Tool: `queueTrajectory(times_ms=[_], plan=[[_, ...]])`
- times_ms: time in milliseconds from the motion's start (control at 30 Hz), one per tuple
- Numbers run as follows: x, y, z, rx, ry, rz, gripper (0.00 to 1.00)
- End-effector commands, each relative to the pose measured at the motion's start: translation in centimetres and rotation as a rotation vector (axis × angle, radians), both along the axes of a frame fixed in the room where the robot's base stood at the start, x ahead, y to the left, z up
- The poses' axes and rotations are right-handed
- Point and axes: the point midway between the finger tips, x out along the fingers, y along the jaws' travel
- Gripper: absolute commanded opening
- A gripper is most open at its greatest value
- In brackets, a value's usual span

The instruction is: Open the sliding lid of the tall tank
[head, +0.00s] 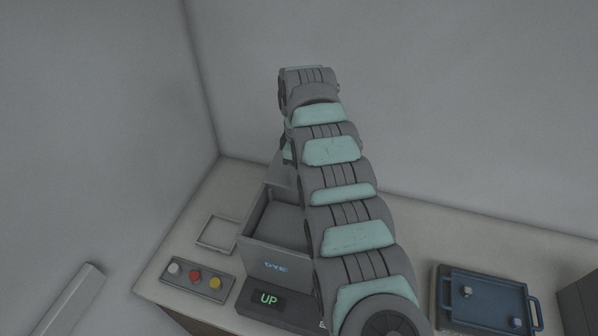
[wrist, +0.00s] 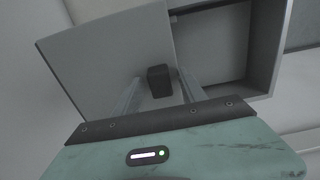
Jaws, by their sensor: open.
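The tall tank is a grey box marked DYE (head: 262,258) in the head view, partly covered by my arm. Its open inside shows there. In the wrist view the tank's rim (wrist: 270,65) and dark opening are at upper right. The lid (wrist: 95,55) is a flat grey plate to the left of the exposed opening. A dark block-shaped handle (wrist: 158,84) stands on the lid near its right edge. My gripper (wrist: 160,76) is open, with one finger on each side of the handle. I cannot tell whether the fingers touch it. The arm hides my gripper in the head view.
A button panel (head: 197,279) and an empty square frame (head: 217,248) lie left of the tank. A display reading UP (head: 268,299) is in front. A blue tray (head: 487,285) with small pieces is at right. Walls stand behind and at left.

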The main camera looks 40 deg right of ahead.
Motion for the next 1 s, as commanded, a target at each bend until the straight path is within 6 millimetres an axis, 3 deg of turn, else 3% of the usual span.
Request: queueTrajectory(times_ms=[267, 667, 1000], plan=[[0.1, 0.0, 1.0, -0.001, 0.0, 0.001, 0.49], [0.0, 0.3, 9.2, 0.002, 0.001, 0.002, 0.49], [0.0, 0.0, 10.8, 0.001, 0.0, 0.0, 0.49]])
